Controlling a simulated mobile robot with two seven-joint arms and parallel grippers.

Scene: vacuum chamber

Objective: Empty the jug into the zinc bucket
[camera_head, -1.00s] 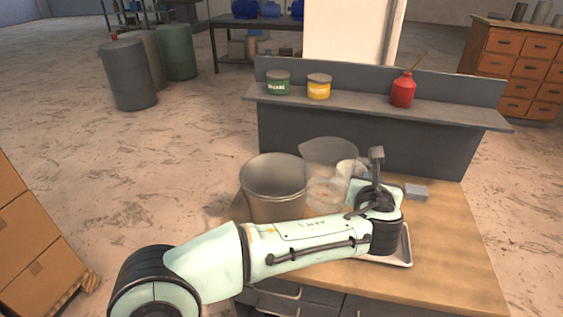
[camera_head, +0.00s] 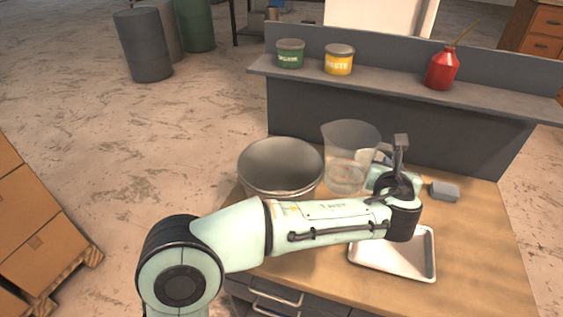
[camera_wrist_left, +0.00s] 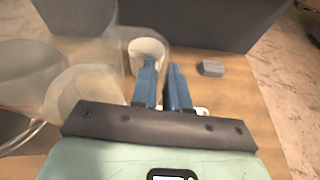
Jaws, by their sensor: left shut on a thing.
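The clear jug (camera_head: 350,145) stands upright just right of the zinc bucket (camera_head: 262,182), with a little clear liquid low inside it. Whether its base touches the bench is hard to tell. In the left wrist view the see-through jug (camera_wrist_left: 88,75) fills the left side. My left gripper (camera_head: 380,178) is at the jug's right side, partly hidden by my wrist. In the left wrist view its blue fingers (camera_wrist_left: 163,75) are close together, shut on the jug's handle, which is hard to make out. The bucket is open at the top; my forearm crosses in front of its lower part.
A grey block (camera_head: 445,190) lies to the right, and a pale tray (camera_head: 395,262) lies in front. A shelf (camera_head: 400,85) with a green tin, a yellow tin and a red oil can runs behind the bench.

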